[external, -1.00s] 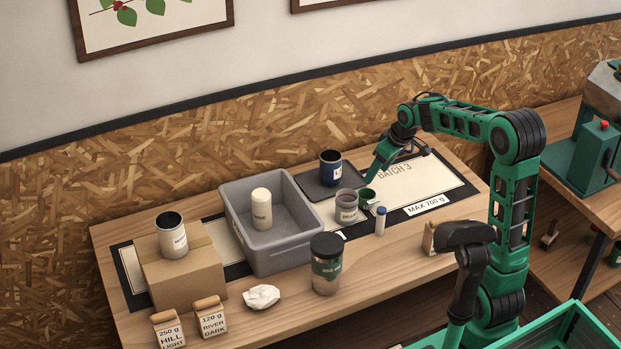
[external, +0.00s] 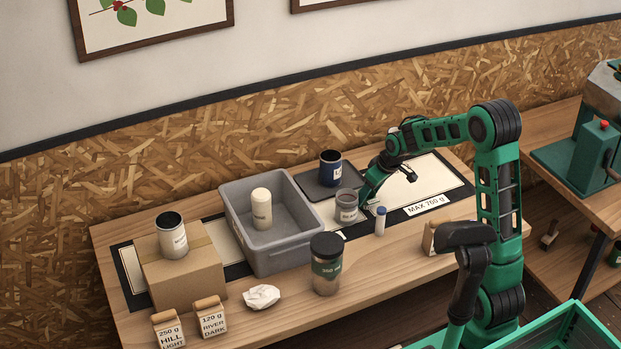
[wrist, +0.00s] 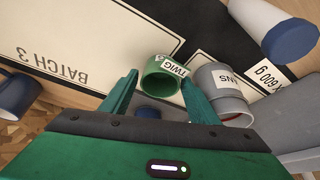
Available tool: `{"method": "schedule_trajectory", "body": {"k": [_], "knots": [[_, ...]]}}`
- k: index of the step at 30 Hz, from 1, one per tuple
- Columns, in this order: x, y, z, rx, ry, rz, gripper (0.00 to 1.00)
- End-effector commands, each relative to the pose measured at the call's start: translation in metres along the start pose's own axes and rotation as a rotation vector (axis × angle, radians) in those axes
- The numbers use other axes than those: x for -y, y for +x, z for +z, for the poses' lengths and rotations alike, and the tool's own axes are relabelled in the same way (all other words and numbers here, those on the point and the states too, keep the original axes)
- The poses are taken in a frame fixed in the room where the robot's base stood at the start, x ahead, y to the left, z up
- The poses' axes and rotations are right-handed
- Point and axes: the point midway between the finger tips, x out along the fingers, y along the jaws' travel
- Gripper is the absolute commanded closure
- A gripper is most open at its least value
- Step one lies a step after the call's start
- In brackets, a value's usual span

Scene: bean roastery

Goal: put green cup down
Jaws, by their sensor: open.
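The green cup (wrist: 154,76), with a white label ending in "TWIG", stands on the bench mat in the wrist view, its mouth visible. My gripper (wrist: 161,80) is open, with one finger on each side of the cup; I cannot tell whether either finger touches it. In the external view my gripper (external: 367,192) is low over the mat, just right of the grey cup (external: 346,207), and hides the green cup. The grey cup also shows in the wrist view (wrist: 224,90), close beside the right finger.
A white tube with a blue cap (external: 380,221) stands close in front. A navy cup (external: 330,168) stands on a dark tray (external: 352,178) behind. A grey bin (external: 285,262) is left, a lidded jar (external: 326,264) at front. The "BATCH 3" card (wrist: 62,58) is mostly clear.

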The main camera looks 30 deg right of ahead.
Motion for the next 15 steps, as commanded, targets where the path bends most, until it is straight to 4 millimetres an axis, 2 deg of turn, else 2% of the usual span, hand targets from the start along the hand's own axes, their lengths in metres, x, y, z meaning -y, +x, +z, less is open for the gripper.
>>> {"method": "schedule_trajectory", "body": {"k": [3, 10, 11, 15], "knots": [[0.0, 0.0091, 0.0, 0.0, 0.0, 0.0, 0.45], [-0.0001, 0.0102, -0.0003, -0.001, 0.0, 0.001, 0.45], [-0.0001, 0.0102, -0.0004, -0.001, 0.0, 0.001, 0.47], [-0.0002, 0.0101, -0.0004, -0.001, 0.0, 0.001, 0.78]]}}
